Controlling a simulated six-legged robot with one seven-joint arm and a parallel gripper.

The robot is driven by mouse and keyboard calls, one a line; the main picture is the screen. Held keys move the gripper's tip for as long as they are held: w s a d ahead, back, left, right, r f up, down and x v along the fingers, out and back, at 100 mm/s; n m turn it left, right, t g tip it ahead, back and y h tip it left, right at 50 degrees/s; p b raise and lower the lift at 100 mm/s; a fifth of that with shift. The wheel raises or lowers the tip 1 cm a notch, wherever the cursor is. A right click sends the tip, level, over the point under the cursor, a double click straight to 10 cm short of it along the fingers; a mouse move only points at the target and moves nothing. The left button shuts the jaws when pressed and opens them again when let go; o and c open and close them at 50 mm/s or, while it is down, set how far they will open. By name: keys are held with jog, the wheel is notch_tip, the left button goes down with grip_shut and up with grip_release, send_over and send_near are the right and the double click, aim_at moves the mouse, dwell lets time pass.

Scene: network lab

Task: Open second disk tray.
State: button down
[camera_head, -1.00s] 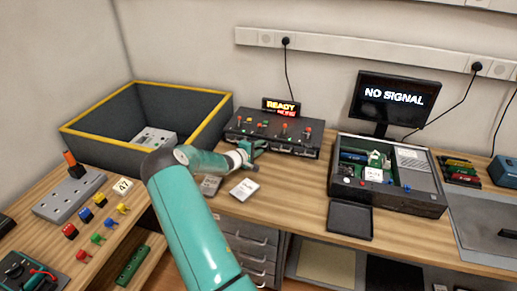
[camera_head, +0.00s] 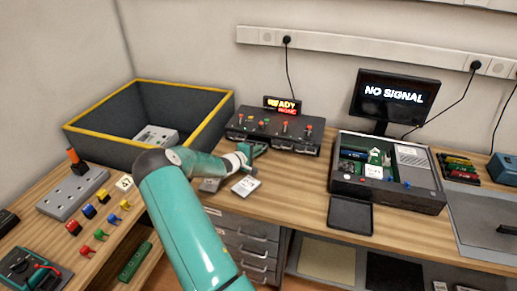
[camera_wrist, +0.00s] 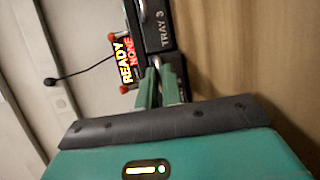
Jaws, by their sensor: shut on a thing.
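The black disk unit (camera_head: 272,132) stands against the back wall, with a row of trays with metal handles across its front. My gripper (camera_head: 254,151) is at the left part of this front. In the wrist view my gripper's green fingers (camera_wrist: 158,88) are shut at a tray handle beside the tray labelled TRAY 3 (camera_wrist: 161,28). The fingers hide most of the handle, and the held tray's own label is hidden. I cannot tell whether that tray is pulled out. The lit sign (camera_head: 283,105) on the unit reads READY and NONE.
A white labelled disk (camera_head: 246,186) and a grey piece (camera_head: 210,184) lie on the bench below my gripper. A yellow-rimmed bin (camera_head: 78,135) stands at left. An open computer case (camera_head: 420,193) and black tray (camera_head: 350,215) are at right. Bench between is clear.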

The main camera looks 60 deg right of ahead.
jog(key=shift+a, duration=0.55)
jog(key=c, duration=1.6)
grip_release()
jog(key=shift+d, duration=0.1)
jog(key=shift+o, duration=0.2)
jog(key=v, duration=1.3)
jog(key=shift+a+r, duration=0.1)
jog(key=shift+a, duration=0.25)
jog(key=shift+c, duration=0.2)
